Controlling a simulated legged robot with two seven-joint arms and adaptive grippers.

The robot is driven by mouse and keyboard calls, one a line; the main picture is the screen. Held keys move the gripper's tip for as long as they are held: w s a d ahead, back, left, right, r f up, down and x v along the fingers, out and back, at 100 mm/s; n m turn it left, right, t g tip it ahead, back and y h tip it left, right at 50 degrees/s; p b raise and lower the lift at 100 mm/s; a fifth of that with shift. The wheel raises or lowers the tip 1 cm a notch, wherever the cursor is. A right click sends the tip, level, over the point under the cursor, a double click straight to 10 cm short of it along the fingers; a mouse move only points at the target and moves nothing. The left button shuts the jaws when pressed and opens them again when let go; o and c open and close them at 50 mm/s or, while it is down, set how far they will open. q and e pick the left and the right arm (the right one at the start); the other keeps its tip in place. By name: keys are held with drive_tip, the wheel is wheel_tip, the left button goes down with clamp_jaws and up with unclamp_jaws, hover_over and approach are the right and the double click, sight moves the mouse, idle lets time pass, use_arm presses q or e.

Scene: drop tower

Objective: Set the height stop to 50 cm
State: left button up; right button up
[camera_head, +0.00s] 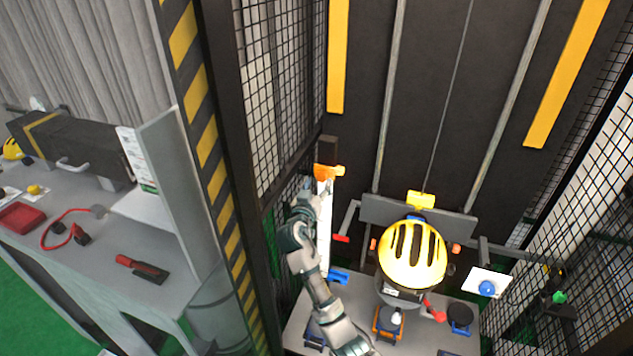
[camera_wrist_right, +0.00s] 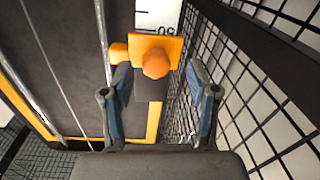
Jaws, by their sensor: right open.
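The orange height stop (camera_head: 327,172) sits on a pale upright scale (camera_head: 324,235) at the left side of the drop tower. In the right wrist view the stop (camera_wrist_right: 157,48) shows a round orange knob (camera_wrist_right: 155,64) facing me. My right gripper (camera_head: 320,187) is just below the stop in the head view. In the wrist view my right gripper (camera_wrist_right: 157,73) is open, with one finger on each side of the knob; I cannot tell whether they touch it. My left gripper is not in view.
Black mesh panels (camera_head: 275,95) stand close to the scale. A yellow helmet (camera_head: 412,255) is at the tower's middle, below a yellow block (camera_head: 421,200) on a cable. A grey workbench (camera_head: 100,265) with tools is at the left, beyond a striped post (camera_head: 205,130).

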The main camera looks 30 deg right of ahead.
drive_tip(key=v, duration=0.5)
drive_tip(key=s+a+f+n+g+y, duration=0.1)
drive_tip(key=s+a+f+n+y, duration=0.1)
drive_tip(key=s+f, duration=0.45)
drive_tip(key=s+a+f+n+g+y, duration=0.1)
drive_tip(key=s+f+y, duration=0.2)
drive_tip(key=f, duration=0.7)
drive_tip(key=s+a+f+n+g+y, duration=0.1)
drive_tip(key=s+a+f+n+y, duration=0.1)
drive_tip(key=s+f, duration=0.5)
drive_tip(key=s+a+f+n+g+y, duration=0.1)
drive_tip(key=s+a+f+g+y, duration=0.2)
drive_tip(key=s, duration=0.5)
drive_tip(key=s+a+f+n+g+y, duration=0.1)
drive_tip(key=s+a+f+n, duration=0.15)
drive_tip(key=s+f, duration=0.45)
drive_tip(key=s+a+f+n+g+y, duration=0.1)
drive_tip(key=s+a+f+g+y, duration=0.2)
drive_tip(key=s, duration=0.6)
wheel_tip(320, 180, down, 27)
drive_tip(key=s, duration=0.1)
drive_tip(key=s+d+f+g+h, duration=0.1)
drive_tip(key=s+d+f, duration=0.1)
drive_tip(key=s+f, duration=1.3)
drive_tip(key=shift+s+d+g, duration=0.3)
drive_tip(key=shift+s+d, duration=0.05)
drive_tip(key=shift+s, duration=0.85)
